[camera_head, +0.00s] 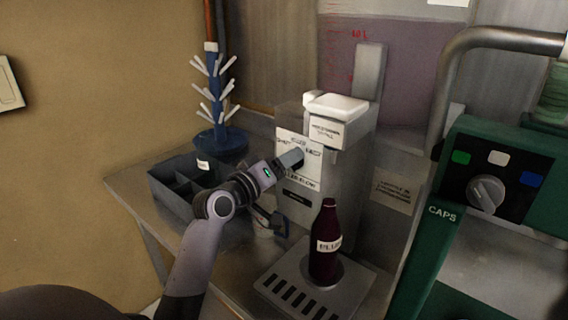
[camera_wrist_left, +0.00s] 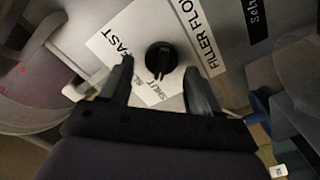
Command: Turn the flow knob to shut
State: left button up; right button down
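The black flow knob (camera_wrist_left: 161,60) sits on a white label marked FAST, SHUT and FILLER FLOW in the left wrist view. Its ridge points down in that picture, towards the SHUT side of the label; the exact setting is hard to read. My left gripper (camera_head: 293,159) is at the front of the grey filler machine (camera_head: 351,184), over the label (camera_head: 308,176), and hides the knob in the head view. In the left wrist view its fingers (camera_wrist_left: 158,68) are apart, one on each side of the knob, with gaps visible. My right gripper is not in view.
A dark labelled bottle (camera_head: 325,250) stands upright on the slotted drip tray (camera_head: 291,291) below the filler. A dark divided box (camera_head: 172,190) and a blue bottle tree (camera_head: 221,139) stand left. A green capping machine (camera_head: 460,150) is at right.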

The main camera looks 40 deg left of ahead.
pick_arm(q)
jog(key=shift+s, duration=0.1)
jog(key=s+b, duration=0.1)
jog(key=s, duration=0.6)
jog(key=shift+a, duration=0.25)
dwell(0.5)
